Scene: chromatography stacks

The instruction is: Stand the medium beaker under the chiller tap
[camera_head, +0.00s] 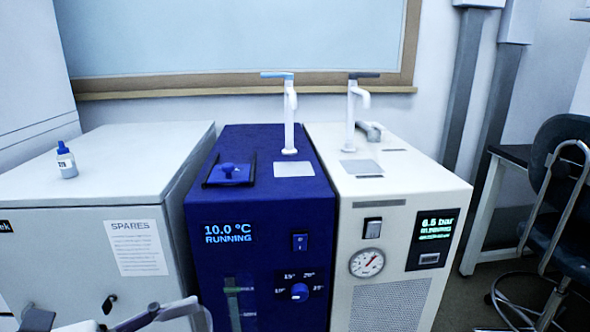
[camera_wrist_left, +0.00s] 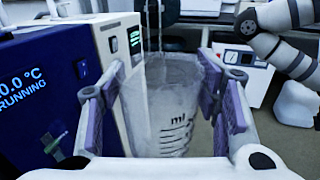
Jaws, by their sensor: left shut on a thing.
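My left gripper (camera_wrist_left: 158,88) is shut on the beaker (camera_wrist_left: 168,112), a clear vessel with dark ml marks, held between its purple pads in the left wrist view. The beaker is in front of and to the right of the blue chiller (camera_head: 255,270), whose display reads 10.0 °C RUNNING. The chiller tap (camera_head: 290,115), white with a blue handle, stands on the chiller's top. A pale square pad (camera_head: 294,169) lies at its foot. In the head view the beaker is not visible. My right gripper is not in view.
A white machine (camera_head: 385,190) with a black-handled tap (camera_head: 352,115) stands right of the chiller. A blue-knobbed lid (camera_head: 230,173) sits left on the chiller's top. A SPARES cabinet (camera_head: 100,190) carries a small blue-capped bottle (camera_head: 66,160). A chair (camera_head: 562,190) stands at right.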

